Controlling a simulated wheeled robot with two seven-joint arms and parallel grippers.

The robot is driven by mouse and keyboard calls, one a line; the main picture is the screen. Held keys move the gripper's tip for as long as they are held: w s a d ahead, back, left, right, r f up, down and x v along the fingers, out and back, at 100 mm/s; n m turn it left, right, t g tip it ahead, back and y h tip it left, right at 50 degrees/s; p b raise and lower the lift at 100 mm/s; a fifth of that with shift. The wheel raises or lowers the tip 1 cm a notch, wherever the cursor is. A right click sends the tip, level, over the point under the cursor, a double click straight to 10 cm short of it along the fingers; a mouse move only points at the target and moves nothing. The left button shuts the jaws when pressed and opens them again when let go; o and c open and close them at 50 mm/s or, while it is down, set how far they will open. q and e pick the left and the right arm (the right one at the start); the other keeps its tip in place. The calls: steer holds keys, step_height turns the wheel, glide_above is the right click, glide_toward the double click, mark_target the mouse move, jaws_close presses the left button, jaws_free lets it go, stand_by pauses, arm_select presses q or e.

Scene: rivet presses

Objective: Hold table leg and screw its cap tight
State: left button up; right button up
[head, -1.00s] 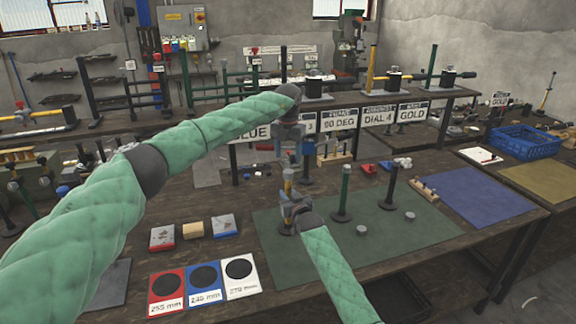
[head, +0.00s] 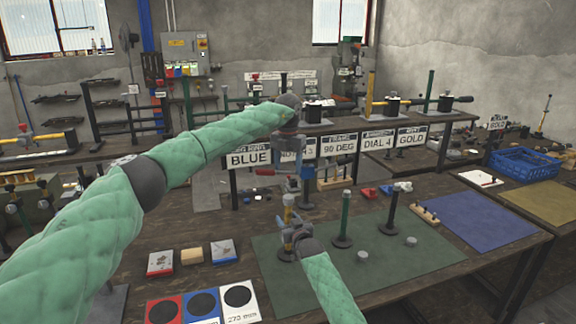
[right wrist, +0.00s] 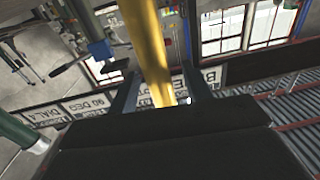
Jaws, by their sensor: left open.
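The table leg, a yellow post (head: 288,203) on a dark round base (head: 286,255), stands upright at the left of the green mat (head: 425,262). My right gripper (head: 288,232) is around it at mid-height. In the right wrist view the yellow post (right wrist: 148,45) runs between its two dark fingers (right wrist: 160,92), and the jaws look shut on it. My left gripper (head: 290,168) is open, pointing down just above the post's top. It hides the top, so I cannot tell whether a cap sits there. Small grey caps (head: 411,241) lie on the mat.
A green post (head: 345,215) and a dark post (head: 392,210) stand on the mat to the right. Several small blocks (head: 192,256) lie to the left. A blue mat (head: 480,220) and a blue crate (head: 523,165) are at the right. Signs (head: 335,147) stand behind.

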arm_select(q)
steer(key=shift+f+b, duration=1.3)
arm_select(e)
steer(key=v, duration=0.7)
steer(key=shift+s, duration=0.35)
arm_select(q)
steer(key=shift+s, duration=0.1)
arm_select(e)
steer(key=shift+d+f, duration=0.15)
